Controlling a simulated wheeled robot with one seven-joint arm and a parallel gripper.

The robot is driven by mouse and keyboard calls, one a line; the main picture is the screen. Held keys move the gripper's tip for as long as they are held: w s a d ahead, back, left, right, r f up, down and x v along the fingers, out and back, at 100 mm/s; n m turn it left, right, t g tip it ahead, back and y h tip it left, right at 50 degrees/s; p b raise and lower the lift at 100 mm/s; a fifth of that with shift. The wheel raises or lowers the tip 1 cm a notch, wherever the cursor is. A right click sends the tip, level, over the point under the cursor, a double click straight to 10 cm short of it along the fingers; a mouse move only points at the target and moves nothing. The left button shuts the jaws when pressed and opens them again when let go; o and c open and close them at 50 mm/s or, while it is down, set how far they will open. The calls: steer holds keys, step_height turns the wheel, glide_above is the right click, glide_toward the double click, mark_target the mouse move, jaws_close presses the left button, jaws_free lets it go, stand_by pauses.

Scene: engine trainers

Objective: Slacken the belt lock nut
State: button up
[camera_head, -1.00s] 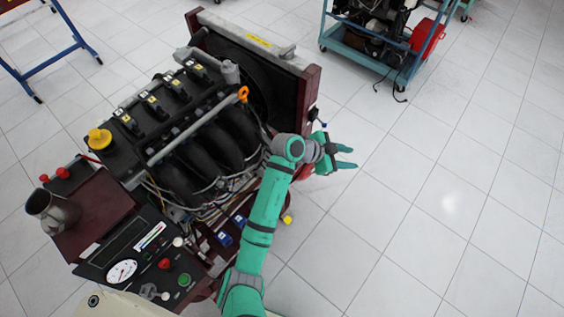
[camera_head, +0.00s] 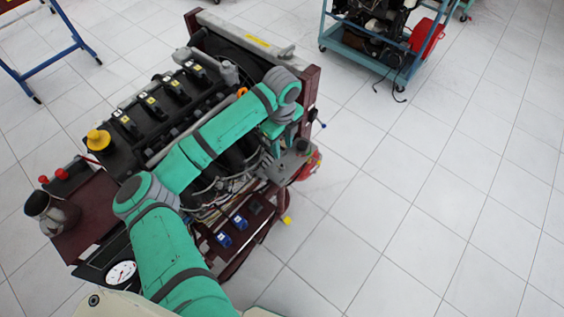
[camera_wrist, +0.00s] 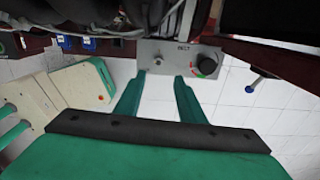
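In the wrist view a grey bracket plate (camera_wrist: 172,57) with a small, hard-to-read label carries a black knob (camera_wrist: 208,66) beside red and green marks. A small light metal fastener (camera_wrist: 157,62) sits on its left part. I cannot tell for certain which one is the belt lock nut. My gripper (camera_wrist: 160,76) is open and empty, its two green fingers pointing at the plate's lower edge, apart, with floor showing between them. In the head view the plate (camera_head: 291,166) is at the engine's right side; my arm partly covers it and the fingers are hard to make out.
The engine trainer (camera_head: 130,125) stands on a dark red frame. A blue-tipped lever (camera_wrist: 252,84) sticks out right of the plate. Hoses and cables (camera_wrist: 75,32) run above it. Another engine stand (camera_head: 365,50) is at the back; floor to the right is clear.

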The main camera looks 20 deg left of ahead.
mark_target(282, 166)
steer(key=f, duration=1)
steer(key=shift+s+a+f, duration=0.1)
steer(key=shift+s+f, duration=0.1)
steer(key=shift+f, duration=0.2)
jaws_close()
steer(key=shift+w, duration=0.1)
